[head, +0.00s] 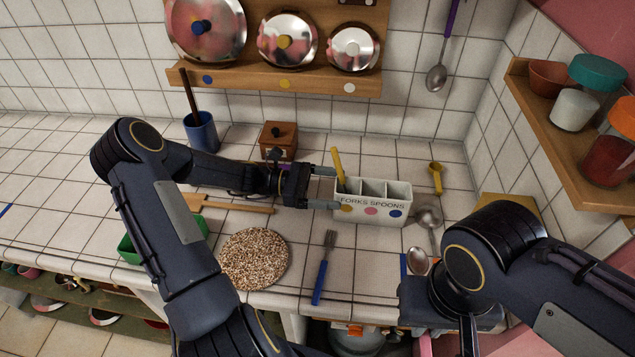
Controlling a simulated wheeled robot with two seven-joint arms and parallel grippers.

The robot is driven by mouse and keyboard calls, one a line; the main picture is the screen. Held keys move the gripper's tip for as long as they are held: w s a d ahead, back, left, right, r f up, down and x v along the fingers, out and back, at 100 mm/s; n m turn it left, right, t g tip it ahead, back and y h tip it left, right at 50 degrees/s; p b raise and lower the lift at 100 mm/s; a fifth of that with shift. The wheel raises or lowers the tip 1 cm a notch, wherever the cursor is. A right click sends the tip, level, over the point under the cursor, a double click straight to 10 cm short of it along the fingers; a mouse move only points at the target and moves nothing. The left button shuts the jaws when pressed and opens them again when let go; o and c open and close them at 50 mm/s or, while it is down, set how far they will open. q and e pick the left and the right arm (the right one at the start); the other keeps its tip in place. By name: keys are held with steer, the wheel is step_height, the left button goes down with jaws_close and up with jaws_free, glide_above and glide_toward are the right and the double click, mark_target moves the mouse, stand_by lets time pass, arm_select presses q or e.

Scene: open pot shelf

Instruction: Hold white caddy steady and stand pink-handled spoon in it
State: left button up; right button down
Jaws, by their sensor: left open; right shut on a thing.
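The white caddy (386,219) stands upright on the tiled counter, its front marked FORKS and SPOONS above coloured dots. A yellow-handled utensil (338,165) stands in its left compartment; the other compartments look empty. My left gripper (326,189) is open at the caddy's left end, fingers pointing right; I cannot tell whether they touch it. My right gripper (466,330) is at the counter's front edge, shut, its fingers mostly hidden by its own body. A pink handle (425,345) shows beneath it, seemingly the pink-handled spoon; the grip itself is hidden.
A blue-handled fork (323,268) and a round speckled mat (254,259) lie in front of the caddy. A metal spoon bowl (418,261) and a strainer-like utensil (429,217) lie to the right. A yellow scoop (436,177) is behind. A wall shelf (545,130) juts out at right.

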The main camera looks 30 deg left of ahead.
mark_target(355, 191)
arm_select(q)
steer(key=x, duration=0.5)
steer(key=shift+w+d+p, duration=0.15)
steer(key=shift+d+p, duration=0.25)
arm_select(e)
steer(key=shift+r, duration=0.6)
arm_select(q)
steer(key=c, duration=1.3)
